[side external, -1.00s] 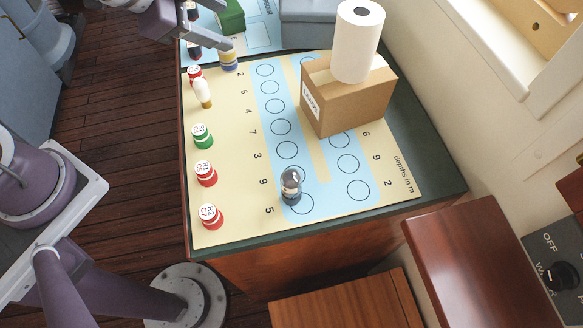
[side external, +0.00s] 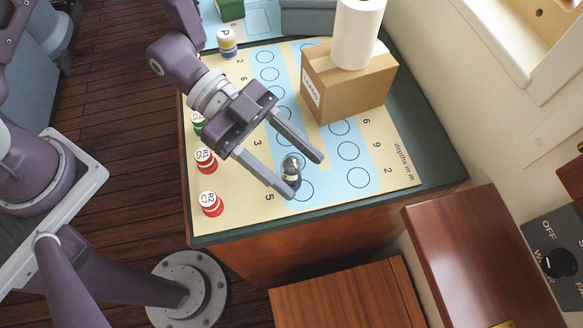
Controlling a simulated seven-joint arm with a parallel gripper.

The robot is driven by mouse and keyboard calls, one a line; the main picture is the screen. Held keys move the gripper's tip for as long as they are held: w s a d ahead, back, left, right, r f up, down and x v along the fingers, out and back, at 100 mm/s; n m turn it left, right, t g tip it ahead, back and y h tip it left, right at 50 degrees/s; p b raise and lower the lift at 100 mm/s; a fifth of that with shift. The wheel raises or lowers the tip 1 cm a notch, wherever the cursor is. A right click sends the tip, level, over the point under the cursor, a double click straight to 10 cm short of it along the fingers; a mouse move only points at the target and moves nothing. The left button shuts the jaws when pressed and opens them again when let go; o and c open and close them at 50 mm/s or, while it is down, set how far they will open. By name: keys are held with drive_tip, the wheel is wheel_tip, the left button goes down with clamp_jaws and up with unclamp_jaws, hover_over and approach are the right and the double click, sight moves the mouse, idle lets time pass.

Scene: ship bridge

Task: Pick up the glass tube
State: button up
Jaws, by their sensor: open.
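A small clear, shiny object with a dark lower part (side external: 291,168), which looks like the glass tube, stands on the blue strip of the chart near the front edge of the table. My gripper (side external: 304,177) is open. Its two long grey fingers reach down to the right on either side of the tube, one at its upper right and one at its lower left. A gap shows between the tube and the upper right finger. I cannot tell whether the lower left finger touches it, or how high the fingertips are.
A cardboard box (side external: 350,88) with a white paper roll (side external: 358,32) on top stands behind to the right. Red markers (side external: 210,203) and a partly hidden green one line the chart's left side. A blue-and-yellow pot (side external: 227,44) stands at the back. The chart's front right is clear.

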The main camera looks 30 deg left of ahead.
clamp_jaws()
drive_tip(key=shift+r, duration=0.15)
